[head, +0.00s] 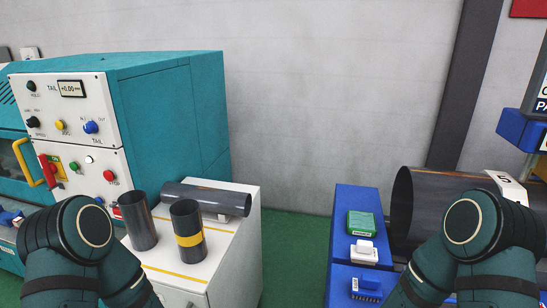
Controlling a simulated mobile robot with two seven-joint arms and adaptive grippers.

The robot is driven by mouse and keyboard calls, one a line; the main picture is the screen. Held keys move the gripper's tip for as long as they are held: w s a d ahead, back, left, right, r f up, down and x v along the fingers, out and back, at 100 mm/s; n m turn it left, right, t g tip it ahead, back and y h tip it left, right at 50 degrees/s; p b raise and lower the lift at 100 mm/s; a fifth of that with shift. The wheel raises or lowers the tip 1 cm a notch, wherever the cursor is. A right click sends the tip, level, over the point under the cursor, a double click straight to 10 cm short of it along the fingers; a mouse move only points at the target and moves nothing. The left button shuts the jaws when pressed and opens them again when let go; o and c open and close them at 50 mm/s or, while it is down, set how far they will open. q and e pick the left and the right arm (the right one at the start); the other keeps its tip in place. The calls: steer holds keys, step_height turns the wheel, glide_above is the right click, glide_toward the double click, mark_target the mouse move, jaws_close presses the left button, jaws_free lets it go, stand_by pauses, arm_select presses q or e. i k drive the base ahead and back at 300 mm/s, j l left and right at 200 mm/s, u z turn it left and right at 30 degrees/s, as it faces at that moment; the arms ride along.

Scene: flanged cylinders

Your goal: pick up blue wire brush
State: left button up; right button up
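A small blue block with what looks like a bristled edge, likely the blue wire brush (369,282), lies on the blue bench (345,212) at the lower right of the head view. It is close in colour to the bench, so its outline is hard to make out. My two arms show at the bottom left and bottom right corners, the right one just to the right of the brush. Neither gripper shows in this view.
A white block (364,252) and a green box (361,224) sit behind the brush. A large dark pipe (440,205) lies to the right. A white cabinet (236,260) with several dark cylinders stands left, beside a teal machine (170,110). Green floor separates cabinet and bench.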

mark_target(369, 285)
steer(key=i, duration=0.4)
steer(key=i+z, duration=0.1)
steer(key=z, duration=1.05)
